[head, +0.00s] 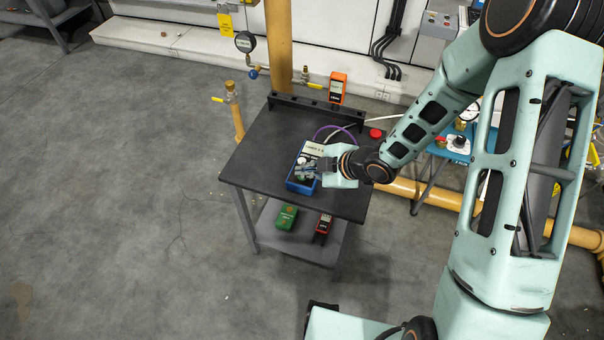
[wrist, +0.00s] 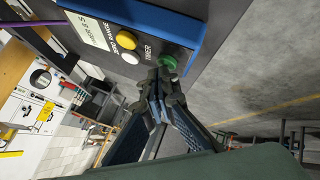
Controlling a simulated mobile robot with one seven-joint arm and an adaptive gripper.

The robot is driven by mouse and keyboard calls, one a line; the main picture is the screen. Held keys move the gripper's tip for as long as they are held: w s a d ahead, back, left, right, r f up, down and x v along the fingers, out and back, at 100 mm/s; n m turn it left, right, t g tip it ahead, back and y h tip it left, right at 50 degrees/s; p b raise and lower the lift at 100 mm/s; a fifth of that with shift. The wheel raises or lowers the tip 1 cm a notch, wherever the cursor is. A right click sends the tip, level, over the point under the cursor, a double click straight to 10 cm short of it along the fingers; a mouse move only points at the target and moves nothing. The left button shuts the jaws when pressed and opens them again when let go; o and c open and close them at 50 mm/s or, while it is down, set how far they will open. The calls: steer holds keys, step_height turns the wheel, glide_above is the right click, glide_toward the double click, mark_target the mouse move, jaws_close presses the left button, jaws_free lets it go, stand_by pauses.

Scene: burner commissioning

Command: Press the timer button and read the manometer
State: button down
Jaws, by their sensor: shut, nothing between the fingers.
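The manometer is a blue-cased device (head: 301,186) lying on the dark table top (head: 270,150). In the wrist view its blue case (wrist: 155,22) carries a pale label or display, partly cut off, whose reading I cannot make out. A yellow button (wrist: 126,40) and a white button (wrist: 130,58) sit by the words "ZERO RANGE". The green timer button (wrist: 168,63) is beside the word "TIMER". My gripper (wrist: 166,80) is shut and empty, its tips right at the green button. I cannot tell whether they touch it. In the head view my gripper (head: 318,167) partly covers the manometer.
An orange device (head: 338,88) stands behind the table's black back rail. A red round object (head: 376,133) is at the right back. A green box (head: 286,217) and a red device (head: 323,228) are on the lower shelf. A dial gauge (head: 245,42) is by the yellow pipe. Floor at left is clear.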

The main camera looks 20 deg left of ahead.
steer(key=shift+r+p, duration=0.35)
steer(key=shift+r, duration=0.25)
steer(key=shift+r, duration=0.1)
step_height(320, 180, up, 5)
steer(key=p, duration=0.4)
stand_by(0.6)
